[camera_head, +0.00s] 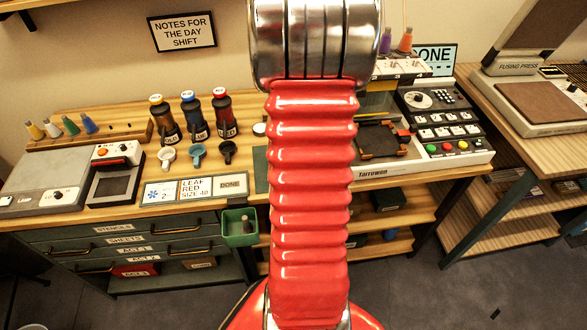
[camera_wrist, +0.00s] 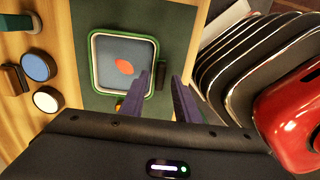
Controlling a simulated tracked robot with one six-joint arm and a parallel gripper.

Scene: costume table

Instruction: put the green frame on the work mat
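In the wrist view the green frame (camera_wrist: 94,70) is a rounded square rim around a grey-blue panel with an orange-red oval. It appears to lie flat on the dark green work mat (camera_wrist: 188,30). A dark tab (camera_wrist: 160,76) stands at its right side. My gripper (camera_wrist: 160,75) is open, its two purple-grey fingers apart on either side of the tab, with a gap showing. Whether they touch it I cannot tell. In the head view my arm hides the gripper and frame; only a strip of the mat (camera_head: 260,170) shows.
In the wrist view, round blue (camera_wrist: 39,67) and white (camera_wrist: 48,99) tops stand left of the mat. In the head view, bottles (camera_head: 193,115) and small cups (camera_head: 198,154) stand left of my arm, and a machine with buttons (camera_head: 440,125) stands right. A green bin (camera_head: 240,226) hangs at the front edge.

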